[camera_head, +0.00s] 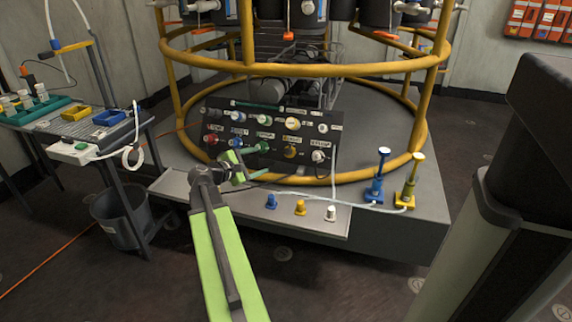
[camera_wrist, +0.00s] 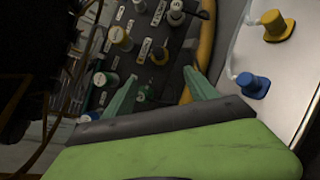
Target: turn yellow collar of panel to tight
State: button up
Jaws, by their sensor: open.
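The dark panel (camera_head: 224,113) stands tilted inside the yellow ring frame, with two rows of coloured connectors and labels. A darker yellow collar (camera_head: 290,152) sits in its lower row, between a green and a white one. It also shows in the wrist view (camera_wrist: 159,53), beyond my fingertips. A paler yellow connector (camera_head: 292,124) is above it in the upper row, also in the wrist view (camera_wrist: 122,38). My gripper (camera_head: 248,164) is open and empty in front of the lower row, left of the darker yellow collar. In the wrist view my gripper (camera_wrist: 160,78) has its fingers apart, near the green connector (camera_wrist: 143,96).
A yellow rail (camera_head: 300,180) curves low before the panel. Blue (camera_head: 271,201), yellow (camera_head: 300,207) and white (camera_head: 331,213) plugs stand on the front tray. Taller blue (camera_head: 374,190) and yellow (camera_head: 405,195) fittings stand to the right. A workbench (camera_head: 100,130) is at left.

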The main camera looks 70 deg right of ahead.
aim_at(286, 152)
jog(key=b+x, duration=0.4)
jog(key=x, duration=1.3)
jog(key=shift+d+b, duration=0.1)
jog(key=shift+b, duration=0.25)
jog(key=shift+c, duration=0.5)
